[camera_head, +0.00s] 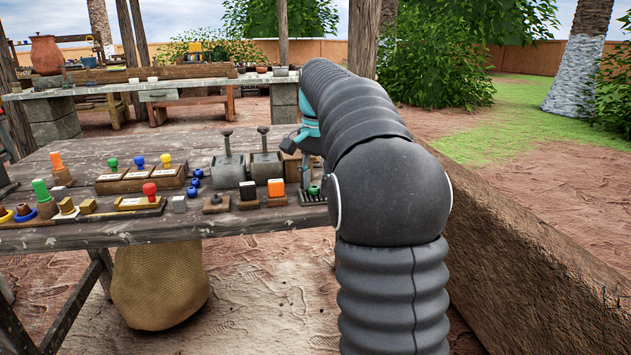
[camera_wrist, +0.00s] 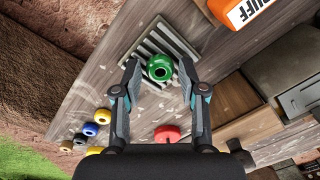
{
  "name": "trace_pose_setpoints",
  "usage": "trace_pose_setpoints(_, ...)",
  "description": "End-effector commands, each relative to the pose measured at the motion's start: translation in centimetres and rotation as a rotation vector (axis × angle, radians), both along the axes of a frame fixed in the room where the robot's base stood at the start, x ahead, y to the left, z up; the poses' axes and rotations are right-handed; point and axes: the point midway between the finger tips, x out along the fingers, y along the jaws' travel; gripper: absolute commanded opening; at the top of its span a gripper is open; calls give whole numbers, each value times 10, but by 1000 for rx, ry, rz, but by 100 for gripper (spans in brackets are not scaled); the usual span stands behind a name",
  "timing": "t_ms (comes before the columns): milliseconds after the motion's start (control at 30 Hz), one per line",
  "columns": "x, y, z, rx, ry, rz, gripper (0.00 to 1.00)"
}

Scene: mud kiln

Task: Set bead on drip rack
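A green bead (camera_wrist: 159,68) with a dark centre hole sits on the slatted drip rack (camera_wrist: 184,46) in the wrist view. In the head view the green bead (camera_head: 314,190) and the drip rack (camera_head: 309,201) are at the right end of the near table, partly behind my arm. My gripper (camera_wrist: 159,63) has its two fingertips on either side of the bead, with a gap showing on both sides. It is open and holds nothing. In the head view my gripper (camera_head: 306,176) points down over the rack, and its fingertips are hard to make out.
A red bead (camera_wrist: 168,133) lies near the rack in the wrist view. An orange block (camera_head: 276,188) stands left of the rack. A mud wall (camera_head: 540,260) runs along the right.

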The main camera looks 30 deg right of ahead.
Motion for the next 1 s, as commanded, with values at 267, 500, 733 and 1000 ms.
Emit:
trace_pose_setpoints(267,0,0,0,0,0,0,54)
trace_pose_setpoints(500,0,0,18,-1,-3,0,54)
trace_pose_setpoints(733,-1,-2,64,-1,-3,0,54)
trace_pose_setpoints(1000,-3,-2,109,0,-1,0,54)
